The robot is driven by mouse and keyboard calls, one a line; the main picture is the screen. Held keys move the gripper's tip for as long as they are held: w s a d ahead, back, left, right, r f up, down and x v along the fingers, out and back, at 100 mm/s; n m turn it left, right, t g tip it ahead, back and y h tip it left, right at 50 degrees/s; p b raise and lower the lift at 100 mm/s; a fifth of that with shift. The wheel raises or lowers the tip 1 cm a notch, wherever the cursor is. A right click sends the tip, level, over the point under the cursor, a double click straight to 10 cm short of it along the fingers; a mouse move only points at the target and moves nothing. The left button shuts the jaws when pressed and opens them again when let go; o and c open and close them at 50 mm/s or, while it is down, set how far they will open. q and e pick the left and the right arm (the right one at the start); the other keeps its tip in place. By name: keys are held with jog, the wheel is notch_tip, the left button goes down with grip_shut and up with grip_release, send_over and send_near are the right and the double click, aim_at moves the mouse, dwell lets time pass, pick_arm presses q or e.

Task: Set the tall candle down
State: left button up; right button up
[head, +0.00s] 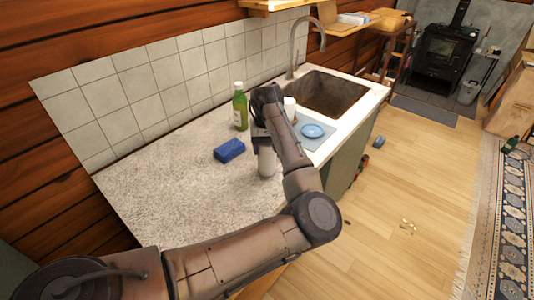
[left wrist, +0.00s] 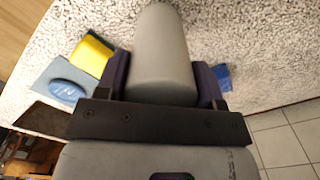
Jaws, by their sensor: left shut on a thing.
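The tall candle (head: 266,163) is a pale grey cylinder, upright over the speckled counter (head: 185,195) in the head view. My left gripper (head: 262,138) is shut on it, with the arm reaching in from above. In the left wrist view the candle (left wrist: 163,55) sits between the two dark fingers (left wrist: 163,85) and extends past their tips. Whether its base touches the counter cannot be told. My right gripper is not in view.
A blue block (head: 229,150) and a green bottle (head: 240,107) stand left of the candle. A yellow item (left wrist: 91,54) shows in the wrist view. The front-left counter is clear.

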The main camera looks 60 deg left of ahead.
pick_arm(q)
notch_tip(320, 180, down, 2)
dwell(0.4)
jog(key=o, duration=1.1)
jog(key=shift+f, duration=0.1)
jog(key=shift+o, duration=0.2)
